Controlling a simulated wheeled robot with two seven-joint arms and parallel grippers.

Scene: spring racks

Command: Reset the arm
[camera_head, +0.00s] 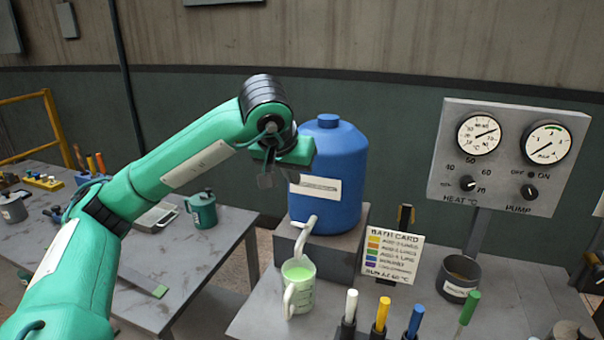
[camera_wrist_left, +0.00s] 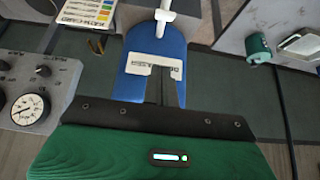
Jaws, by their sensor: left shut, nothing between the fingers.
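My left arm (camera_head: 150,175) reaches in from the left, raised over the gap between the benches. Its gripper (camera_head: 267,181) is shut and empty, pointing down in front of the blue tank's left side. In the left wrist view the shut fingers (camera_wrist_left: 166,72) lie across the tank's white label. The blue tank (camera_head: 335,165) stands upright on a grey block; it also shows in the left wrist view (camera_wrist_left: 138,62). A green and dark part at the head view's right edge may belong to my right arm; its jaws cannot be made out.
A mug (camera_head: 299,292) with green liquid stands under the tank's spout (camera_head: 304,238). The bath card (camera_head: 391,257), several coloured-handled tools and a dark pot (camera_head: 458,278) stand to the right. A gauge panel (camera_head: 510,155) rises behind. A green canister (camera_head: 202,212) stands on the left bench.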

